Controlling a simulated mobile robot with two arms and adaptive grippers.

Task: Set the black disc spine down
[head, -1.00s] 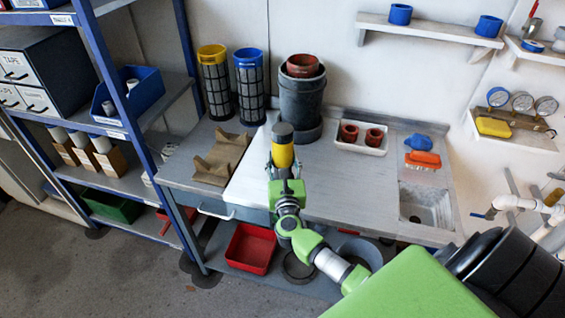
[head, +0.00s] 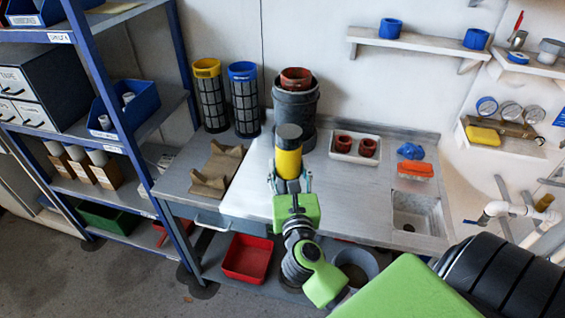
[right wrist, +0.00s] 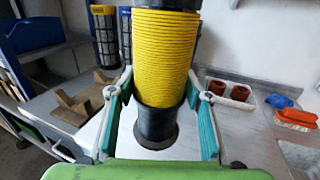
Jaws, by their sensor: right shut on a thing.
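My right gripper (head: 289,184) is shut on the black disc spine (head: 289,158), a cylinder with a yellow ridged stack of discs and black ends. The spine is upright over the pale front part of the bench (head: 245,195). In the right wrist view, the teal finger pads of my right gripper (right wrist: 160,112) flank the spine (right wrist: 160,55) on both sides. Its black lower end (right wrist: 157,122) faces the bench top; I cannot tell whether it touches. My left gripper is not in view.
A brown cradle (head: 217,170) lies left of the spine. Yellow-topped (head: 210,98) and blue-topped (head: 245,100) mesh cartridges and a dark bucket (head: 296,103) stand behind. A white tray (head: 342,155) with red-brown rings and a sink (head: 417,212) are to the right.

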